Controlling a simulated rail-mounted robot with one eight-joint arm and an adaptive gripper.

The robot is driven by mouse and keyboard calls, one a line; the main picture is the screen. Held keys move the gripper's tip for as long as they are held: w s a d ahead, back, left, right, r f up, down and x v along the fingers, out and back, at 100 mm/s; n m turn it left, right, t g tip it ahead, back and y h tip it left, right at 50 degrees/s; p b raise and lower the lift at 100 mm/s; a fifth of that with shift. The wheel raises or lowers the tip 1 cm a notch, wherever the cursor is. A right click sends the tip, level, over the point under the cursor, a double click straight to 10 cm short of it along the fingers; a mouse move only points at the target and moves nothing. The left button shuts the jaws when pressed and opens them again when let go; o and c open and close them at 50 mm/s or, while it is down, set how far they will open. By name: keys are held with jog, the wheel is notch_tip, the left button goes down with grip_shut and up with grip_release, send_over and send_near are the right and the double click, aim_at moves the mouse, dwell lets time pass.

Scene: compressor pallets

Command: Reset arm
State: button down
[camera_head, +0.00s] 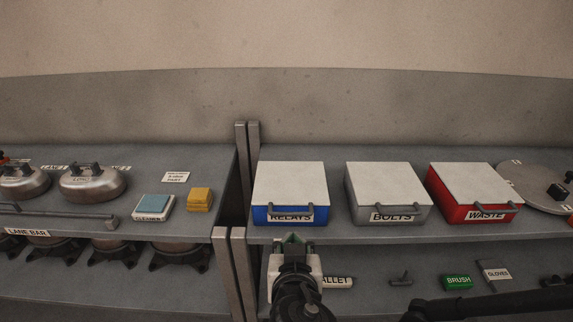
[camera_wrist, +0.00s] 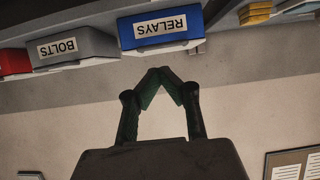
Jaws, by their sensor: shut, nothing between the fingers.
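My gripper (camera_head: 295,240) is in front of the shelf's front edge, just below the blue RELAYS box (camera_head: 290,190) in the head view. In the wrist view my gripper (camera_wrist: 160,72) has its fingertips together with nothing between them. The RELAYS box (camera_wrist: 160,28) shows upside down past the fingertips there, and the fingers look apart from it. My arm shows at the bottom of the head view, partly cut off by the frame.
A grey BOLTS box (camera_head: 387,190) and a red WASTE box (camera_head: 475,190) stand to the right. Metal posts (camera_head: 240,180) divide the shelves. A CLEANER block (camera_head: 153,207) and yellow pads (camera_head: 200,199) lie left. The lower shelf holds a green BRUSH block (camera_head: 458,282) and a GLOVES label (camera_head: 496,272).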

jog(key=s+d+r+g, duration=0.1)
jog(key=d+g, duration=0.2)
jog(key=d, duration=0.5)
jog(key=s+d+r+g, duration=0.1)
jog(key=s+d+g, duration=0.1)
jog(key=d, duration=0.7)
jog(key=shift+d+r+g, duration=0.25)
jog(key=shift+r+g, duration=0.1)
jog(key=shift+g, duration=0.15)
